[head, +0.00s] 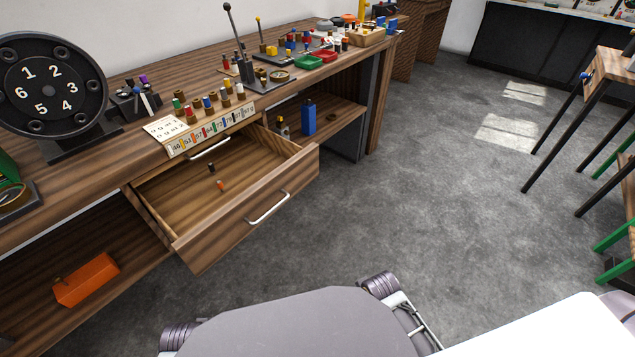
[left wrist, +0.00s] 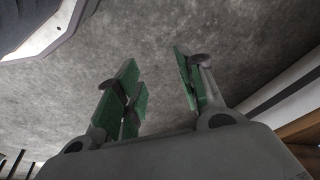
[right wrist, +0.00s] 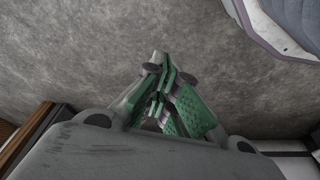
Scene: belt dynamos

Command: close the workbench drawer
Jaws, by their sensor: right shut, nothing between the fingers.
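The workbench drawer (head: 222,190) stands pulled well out of the wooden workbench (head: 150,75) in the head view. Its front panel (head: 240,232) carries a silver bar handle (head: 268,207). Neither gripper shows in the head view. My left gripper (left wrist: 162,85) is open and empty above the grey floor in the left wrist view. My right gripper (right wrist: 165,75) is shut with nothing between its fingers, above the floor in the right wrist view. Neither gripper touches the drawer.
A numbered dial (head: 48,85), a card with colored pegs (head: 210,128) and red and green trays (head: 308,62) stand on the bench. Floor (head: 420,190) right of the drawer is clear.

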